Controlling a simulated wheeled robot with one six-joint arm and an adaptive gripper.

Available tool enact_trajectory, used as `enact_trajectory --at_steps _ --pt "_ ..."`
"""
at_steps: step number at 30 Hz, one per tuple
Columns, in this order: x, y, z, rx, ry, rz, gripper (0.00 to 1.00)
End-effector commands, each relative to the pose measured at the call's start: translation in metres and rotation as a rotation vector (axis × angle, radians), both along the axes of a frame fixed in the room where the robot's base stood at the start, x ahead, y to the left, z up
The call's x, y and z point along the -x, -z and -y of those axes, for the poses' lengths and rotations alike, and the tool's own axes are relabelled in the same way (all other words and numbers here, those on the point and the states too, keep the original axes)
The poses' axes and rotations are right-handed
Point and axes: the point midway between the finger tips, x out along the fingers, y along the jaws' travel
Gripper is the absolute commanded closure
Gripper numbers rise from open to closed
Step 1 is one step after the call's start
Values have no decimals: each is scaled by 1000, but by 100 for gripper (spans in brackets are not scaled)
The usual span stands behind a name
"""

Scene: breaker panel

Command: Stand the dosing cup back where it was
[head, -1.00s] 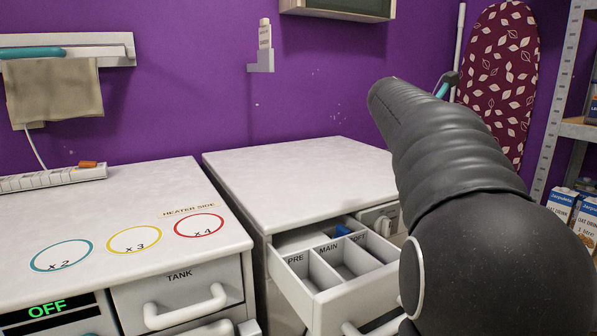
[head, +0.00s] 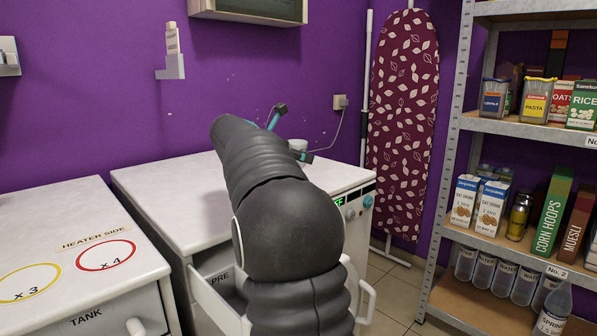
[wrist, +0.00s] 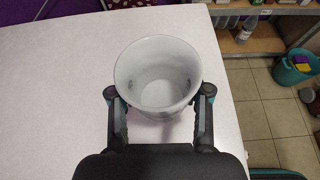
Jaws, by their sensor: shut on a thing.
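The dosing cup is a white, round, open-topped cup (wrist: 158,75), empty inside. In the wrist view my gripper (wrist: 159,93) has one finger on each side of it and is shut on it. The cup is over the white worktop (wrist: 55,90), near its right edge. In the head view the cup (head: 298,145) shows small beyond my arm, between the teal-marked fingers of my gripper (head: 291,134). I cannot tell whether its base touches the worktop. The open drawer (head: 215,285) marked PRE is mostly hidden behind my arm.
A control front with a green display (head: 340,202) is below the worktop's right end. An ironing board (head: 403,120) leans on the purple wall. Shelves (head: 500,125) with food packs stand at the right. A small wall holder (head: 171,68) is at the left. Most of the worktop is clear.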

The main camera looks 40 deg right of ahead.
Motion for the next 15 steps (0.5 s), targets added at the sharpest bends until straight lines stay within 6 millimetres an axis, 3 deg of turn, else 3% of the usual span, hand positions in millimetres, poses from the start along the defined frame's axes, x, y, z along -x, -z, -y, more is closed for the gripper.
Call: enact_trajectory --at_steps 5,12,15 --pt "-2 9 0 1 2 0 87" --pt "-1 40 1 0 3 0 87" --pt "-1 42 1 1 3 0 87"
